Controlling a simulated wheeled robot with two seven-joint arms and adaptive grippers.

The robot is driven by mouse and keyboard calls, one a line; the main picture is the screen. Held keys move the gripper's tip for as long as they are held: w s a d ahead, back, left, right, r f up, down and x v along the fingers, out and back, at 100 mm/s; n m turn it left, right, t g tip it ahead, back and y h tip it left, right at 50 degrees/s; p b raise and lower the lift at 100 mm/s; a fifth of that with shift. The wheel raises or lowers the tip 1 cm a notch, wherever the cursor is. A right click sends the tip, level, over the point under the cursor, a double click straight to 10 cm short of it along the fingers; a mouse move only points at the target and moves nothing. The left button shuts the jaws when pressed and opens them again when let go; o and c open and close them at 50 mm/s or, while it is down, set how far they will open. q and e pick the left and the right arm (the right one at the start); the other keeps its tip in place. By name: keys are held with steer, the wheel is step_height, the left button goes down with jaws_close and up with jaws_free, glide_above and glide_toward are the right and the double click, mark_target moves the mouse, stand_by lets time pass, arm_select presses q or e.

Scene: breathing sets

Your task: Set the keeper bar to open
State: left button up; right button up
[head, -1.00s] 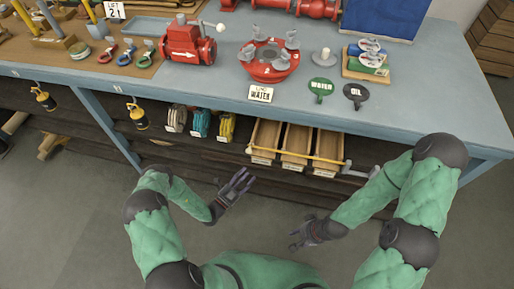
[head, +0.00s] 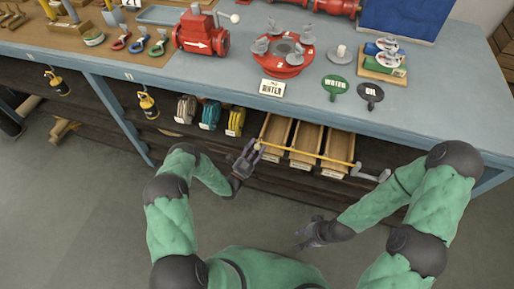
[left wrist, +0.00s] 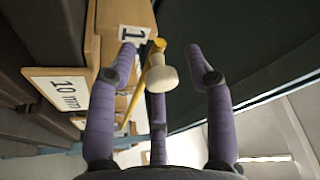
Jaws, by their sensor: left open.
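The keeper bar (head: 310,155) is a thin yellow rod lying across the fronts of the wooden trays under the bench. Its left end carries a pale knob (left wrist: 161,75), and its right end meets a grey bracket (head: 370,173). My left gripper (head: 243,158) is open at the left end of the bar. In the left wrist view its purple fingers (left wrist: 165,80) stand around the knob with gaps on both sides, not closed on it. My right gripper (head: 308,236) hangs empty in front of the bench, away from the bar, its fingers looking spread.
Three wooden trays (head: 305,140) sit behind the bar. Coloured coils (head: 210,115) stand on the shelf left of them. The blue bench (head: 430,125) overhangs above, with a red valve (head: 200,35) and flange (head: 285,58) on top. The floor in front is clear.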

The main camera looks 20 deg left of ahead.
arm_select(q)
steer(key=shift+w+d+r, duration=0.1)
steer(key=shift+w+d, duration=0.05)
steer(key=shift+w, duration=0.15)
jaws_close()
steer(key=shift+d, duration=0.1)
